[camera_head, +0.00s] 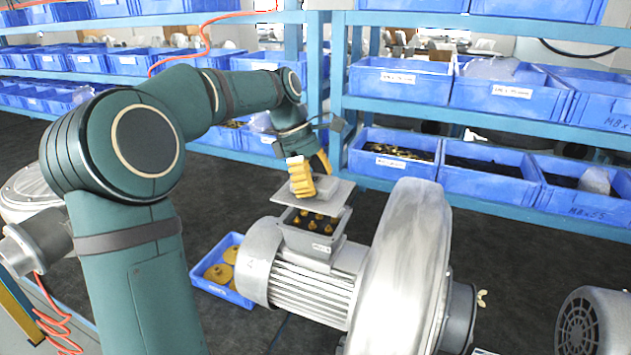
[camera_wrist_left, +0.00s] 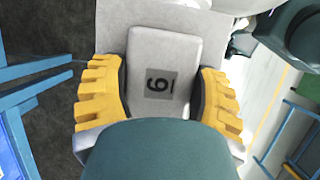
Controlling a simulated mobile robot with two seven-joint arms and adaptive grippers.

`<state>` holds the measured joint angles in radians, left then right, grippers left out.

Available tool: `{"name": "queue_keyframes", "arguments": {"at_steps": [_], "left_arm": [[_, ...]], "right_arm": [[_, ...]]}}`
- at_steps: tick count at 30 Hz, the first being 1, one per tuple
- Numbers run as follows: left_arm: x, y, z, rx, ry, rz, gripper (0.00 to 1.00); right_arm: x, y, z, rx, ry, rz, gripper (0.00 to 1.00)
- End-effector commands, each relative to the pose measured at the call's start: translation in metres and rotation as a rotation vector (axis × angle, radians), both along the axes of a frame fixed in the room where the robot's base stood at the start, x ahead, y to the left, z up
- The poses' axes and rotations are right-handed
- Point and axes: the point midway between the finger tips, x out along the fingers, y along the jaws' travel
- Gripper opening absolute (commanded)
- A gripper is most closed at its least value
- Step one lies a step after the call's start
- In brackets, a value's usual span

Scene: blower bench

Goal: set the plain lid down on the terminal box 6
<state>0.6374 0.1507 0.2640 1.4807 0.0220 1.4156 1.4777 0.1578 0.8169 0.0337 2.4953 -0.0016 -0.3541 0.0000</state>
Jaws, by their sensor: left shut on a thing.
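The lid is a flat grey plate (camera_head: 335,194) with a raised block on top. In the left wrist view the block (camera_wrist_left: 163,48) carries a dark label reading 6. My left gripper (camera_head: 311,174) has yellow fingers, shut on either side of this block. The terminal box (camera_head: 322,245) is a grey open box on top of the silver blower motor, with several brass terminals showing inside. The lid is over the far part of the box, and the terminals show below its near edge. It looks raised above the rim; the exact gap is hard to tell. My right gripper is not in view.
The blower's large silver housing (camera_head: 402,270) stands right of the box. Blue shelves (camera_head: 340,100) with bins stand close behind. Another grey motor (camera_head: 596,320) is at lower right.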

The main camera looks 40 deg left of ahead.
Motion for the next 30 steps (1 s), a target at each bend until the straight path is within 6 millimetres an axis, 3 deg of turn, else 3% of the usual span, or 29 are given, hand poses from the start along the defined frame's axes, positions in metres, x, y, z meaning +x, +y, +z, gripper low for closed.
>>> {"name": "queue_keyframes", "arguments": {"at_steps": [5, 21, 30], "left_arm": [[0.0, -0.001, -0.003, -0.001, 0.0, -0.002, 0.22], [0.0, 0.0, -0.042, -0.002, 0.001, -0.001, 0.22], [0.0, 0.0, -0.043, -0.001, -0.001, -0.001, 0.22]], "right_arm": [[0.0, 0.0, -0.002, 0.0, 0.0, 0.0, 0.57], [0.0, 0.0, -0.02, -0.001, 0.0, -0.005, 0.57], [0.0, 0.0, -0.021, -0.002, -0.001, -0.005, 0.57]]}}
